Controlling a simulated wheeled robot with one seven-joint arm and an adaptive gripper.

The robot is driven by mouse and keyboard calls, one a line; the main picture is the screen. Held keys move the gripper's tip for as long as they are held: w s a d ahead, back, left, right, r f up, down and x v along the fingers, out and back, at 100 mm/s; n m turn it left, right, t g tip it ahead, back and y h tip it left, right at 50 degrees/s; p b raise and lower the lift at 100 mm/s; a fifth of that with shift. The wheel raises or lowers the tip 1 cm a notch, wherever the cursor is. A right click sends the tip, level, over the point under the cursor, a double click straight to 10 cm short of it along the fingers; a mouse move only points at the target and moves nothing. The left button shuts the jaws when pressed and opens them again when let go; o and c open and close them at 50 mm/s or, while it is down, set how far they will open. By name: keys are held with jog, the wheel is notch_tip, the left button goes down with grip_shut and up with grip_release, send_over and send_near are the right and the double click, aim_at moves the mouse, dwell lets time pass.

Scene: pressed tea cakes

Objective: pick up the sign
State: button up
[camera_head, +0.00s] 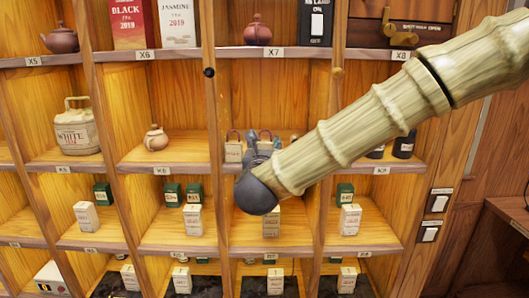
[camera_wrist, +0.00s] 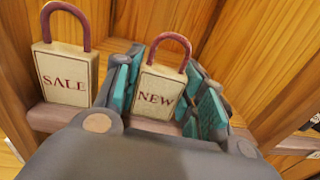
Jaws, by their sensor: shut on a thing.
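The NEW sign (camera_wrist: 158,92) is a cream padlock-shaped block with a dark red loop. It stands upright between the teal-padded fingers of my gripper (camera_wrist: 166,85) in the wrist view. My gripper is shut on it. In the head view, my gripper (camera_head: 264,143) is inside the middle cubby, with the sign largely hidden behind it. A similar SALE sign (camera_wrist: 66,75) stands to the left, apart from the fingers. It also shows in the head view (camera_head: 233,152). Whether the NEW sign's base touches the ledge is hard to tell.
A brownish shelf ledge (camera_wrist: 55,117) runs under the signs. Wooden dividers flank the cubby. A teapot (camera_head: 156,138) sits in the cubby to the left, and dark canisters (camera_head: 403,146) stand to the right. Small boxes fill the shelf below.

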jog(key=shift+r, duration=0.15)
jog(key=shift+r+b, duration=0.55)
jog(key=shift+b, duration=0.15)
jog(key=shift+r+b, duration=0.65)
jog(key=shift+r, duration=0.3)
jog(key=s+r+b, duration=0.1)
jog(key=s+b, duration=0.5)
jog(key=s, duration=1)
jog(key=shift+r, duration=0.4)
